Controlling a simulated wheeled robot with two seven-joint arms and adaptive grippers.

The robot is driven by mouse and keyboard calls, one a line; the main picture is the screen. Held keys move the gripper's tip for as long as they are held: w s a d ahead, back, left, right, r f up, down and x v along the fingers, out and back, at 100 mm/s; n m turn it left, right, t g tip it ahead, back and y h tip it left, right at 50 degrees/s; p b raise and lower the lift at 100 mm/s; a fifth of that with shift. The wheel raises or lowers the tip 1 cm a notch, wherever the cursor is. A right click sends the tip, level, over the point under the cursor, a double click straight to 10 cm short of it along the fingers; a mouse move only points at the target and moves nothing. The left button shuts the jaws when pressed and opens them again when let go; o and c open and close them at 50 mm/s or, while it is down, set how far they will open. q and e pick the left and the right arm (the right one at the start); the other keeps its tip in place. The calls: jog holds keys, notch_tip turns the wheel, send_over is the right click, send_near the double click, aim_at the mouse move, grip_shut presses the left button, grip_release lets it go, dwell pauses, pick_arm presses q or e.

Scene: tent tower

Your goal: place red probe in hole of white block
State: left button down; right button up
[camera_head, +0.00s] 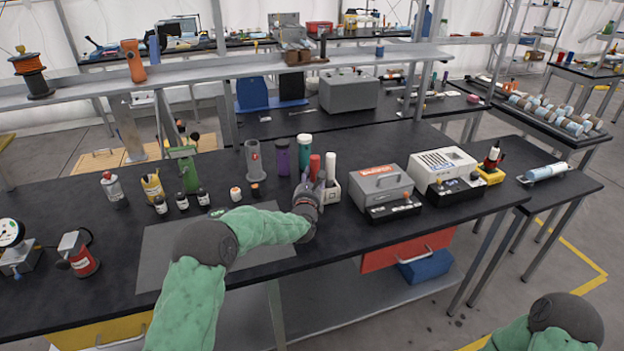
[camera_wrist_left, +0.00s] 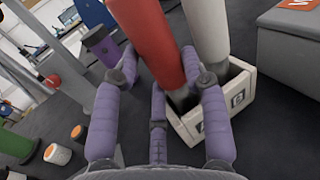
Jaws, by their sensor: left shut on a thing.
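The red probe (camera_head: 315,166) stands near upright in the head view, at my left gripper (camera_head: 308,190). In the left wrist view the red probe (camera_wrist_left: 150,40) is between the purple fingers of my left gripper (camera_wrist_left: 165,88), which is shut on it. The white block (camera_wrist_left: 212,122) is a small open box with dark openings, just beyond the fingers. A white probe (camera_wrist_left: 207,30) stands in its right opening. The red probe's lower end is at the left opening; fingers partly hide it, and I cannot tell how deep it sits. My right gripper is out of view.
Purple (camera_head: 282,157) and green (camera_head: 304,150) cylinders and a grey canister (camera_head: 254,160) stand behind and left. A grey mat (camera_head: 165,250) lies under my left arm.

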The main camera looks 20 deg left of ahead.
pick_arm(q)
jog(key=shift+d, duration=0.1)
jog(key=c, duration=0.7)
grip_release()
jog(key=shift+f, duration=0.1)
jog(key=shift+s, duration=0.3)
jog(key=s, duration=0.3)
jog(key=s+d+p, duration=0.1)
jog(key=s, duration=0.3)
jog(key=s+p, duration=0.1)
jog(key=s, duration=0.3)
jog(key=shift+s+d, duration=0.15)
jog(key=shift+d, duration=0.15)
